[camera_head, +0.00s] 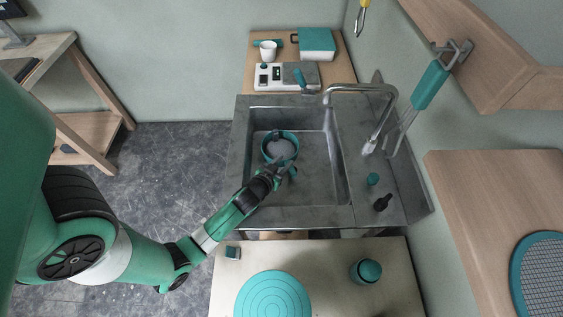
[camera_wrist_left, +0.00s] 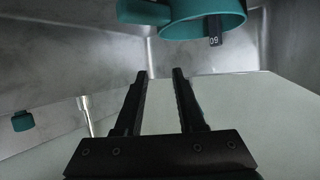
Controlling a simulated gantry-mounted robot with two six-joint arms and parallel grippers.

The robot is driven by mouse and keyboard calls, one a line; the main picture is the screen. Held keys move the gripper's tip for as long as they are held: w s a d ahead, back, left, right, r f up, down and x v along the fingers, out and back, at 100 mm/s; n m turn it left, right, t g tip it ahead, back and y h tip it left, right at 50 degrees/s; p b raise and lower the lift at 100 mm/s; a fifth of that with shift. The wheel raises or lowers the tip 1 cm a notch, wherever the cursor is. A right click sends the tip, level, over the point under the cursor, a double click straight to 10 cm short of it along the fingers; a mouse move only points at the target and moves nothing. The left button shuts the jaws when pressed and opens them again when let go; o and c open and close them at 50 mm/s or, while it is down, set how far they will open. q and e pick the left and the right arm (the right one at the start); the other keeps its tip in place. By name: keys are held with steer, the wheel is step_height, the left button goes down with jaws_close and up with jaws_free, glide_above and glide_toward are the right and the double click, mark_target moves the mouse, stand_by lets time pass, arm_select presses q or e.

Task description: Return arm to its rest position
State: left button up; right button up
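My left arm reaches in from the left, and its left gripper (camera_head: 282,164) is over the sink (camera_head: 318,195), close to the near side of a teal round vessel (camera_head: 268,146). In the left wrist view the two black fingers of the left gripper (camera_wrist_left: 160,74) stand apart with nothing between them. The teal vessel (camera_wrist_left: 205,22) is beyond the fingertips there and bears a dark tag with digits. It looks apart from the fingers. My right gripper is not in view.
A curved faucet (camera_head: 350,89) rises at the sink's right. A teal round mat (camera_head: 272,296) and a teal-lidded jar (camera_head: 366,270) are on the near counter. A teal-handled utensil (camera_head: 429,85) hangs at the right.

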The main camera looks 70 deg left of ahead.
arm_select(q)
steer(key=shift+v, duration=0.75)
steer(key=shift+r, duration=0.1)
